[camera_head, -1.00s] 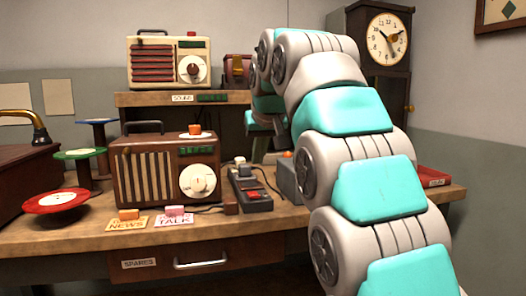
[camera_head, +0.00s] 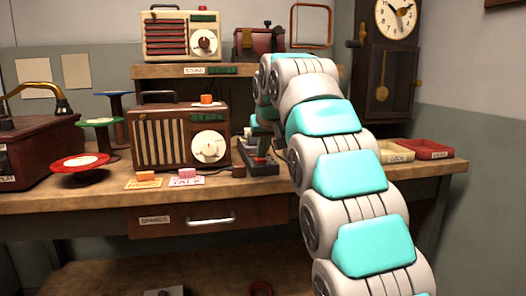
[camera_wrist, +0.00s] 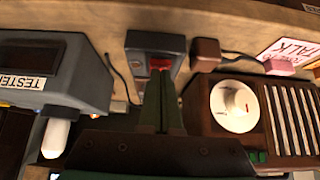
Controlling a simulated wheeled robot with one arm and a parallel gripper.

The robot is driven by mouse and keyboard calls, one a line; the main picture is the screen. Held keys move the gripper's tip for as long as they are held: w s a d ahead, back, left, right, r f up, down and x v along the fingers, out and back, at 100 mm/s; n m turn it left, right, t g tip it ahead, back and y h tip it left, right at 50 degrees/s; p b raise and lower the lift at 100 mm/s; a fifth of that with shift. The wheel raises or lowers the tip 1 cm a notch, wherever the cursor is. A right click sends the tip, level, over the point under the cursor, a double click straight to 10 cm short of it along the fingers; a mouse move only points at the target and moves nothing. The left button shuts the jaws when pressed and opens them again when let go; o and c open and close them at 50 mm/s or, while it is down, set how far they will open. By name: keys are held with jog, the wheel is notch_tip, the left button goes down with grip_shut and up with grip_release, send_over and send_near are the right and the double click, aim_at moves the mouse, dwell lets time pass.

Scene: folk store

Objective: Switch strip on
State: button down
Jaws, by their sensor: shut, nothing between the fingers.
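The dark power strip (camera_head: 262,169) lies on the bench just right of the brown radio. In the wrist view, the strip (camera_wrist: 154,42) has a red switch (camera_wrist: 160,62) near its middle. My gripper (camera_wrist: 160,75) is shut and empty, its dark green fingers pointing at the red switch with the tips at or very close to it. I cannot tell whether they touch. In the head view my gripper (camera_head: 262,155) is over the strip and partly hidden by my arm. The switch's position, on or off, is not clear.
The brown radio (camera_head: 180,138) stands close beside the strip. A grey tester (camera_wrist: 55,75) is on the strip's other side, with a narrow gap. A small brown plug block (camera_wrist: 205,54) and cables lie nearby. A red tray (camera_head: 430,149) is at the right.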

jog(key=shift+s+f+b, duration=0.15)
jog(key=shift+f+b, duration=0.5)
jog(key=shift+b, duration=0.45)
jog(key=shift+r, duration=0.3)
jog(key=shift+p, duration=0.3)
jog(key=shift+r+p, duration=0.65)
jog(key=shift+r, duration=0.2)
jog(key=shift+t, duration=0.3)
jog(key=shift+r+p, duration=0.3)
jog(key=shift+r, duration=0.2)
jog(key=v, duration=1.2)
jog(key=shift+s+d+p, duration=0.15)
jog(key=shift+d+p, duration=0.05)
jog(key=shift+p, duration=0.25)
